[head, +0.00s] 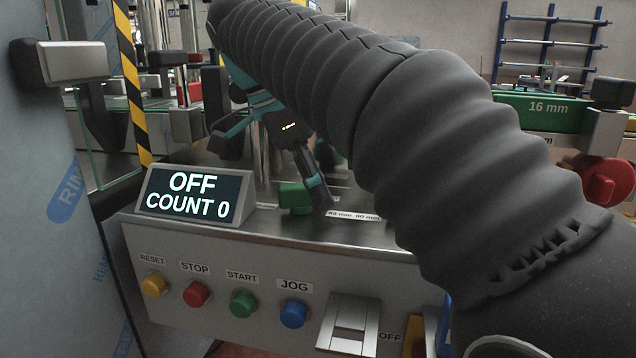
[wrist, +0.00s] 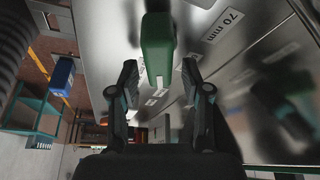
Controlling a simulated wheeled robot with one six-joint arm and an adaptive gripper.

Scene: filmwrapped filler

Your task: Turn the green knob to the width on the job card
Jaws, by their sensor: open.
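The green knob (head: 295,197) sits on the metal top of the control box, right of the display, partly hidden by my gripper (head: 320,196). In the wrist view the green knob (wrist: 158,48) is an elongated block, its lower end in the picture between the fingertips of my gripper (wrist: 160,82). The fingers are spread, with a gap on each side of the knob. A width label reading 70 mm (wrist: 222,25) is beside the knob in the wrist view. Other width labels (head: 353,215) on the top are small and partly hidden. I cannot make out a job card.
The display (head: 196,195) reads OFF, COUNT 0. Below it are yellow RESET (head: 154,285), red STOP (head: 196,294), green START (head: 243,303) and blue JOG (head: 293,313) buttons. A green 16 mm block (head: 540,110) is at right. My arm hides much of the middle.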

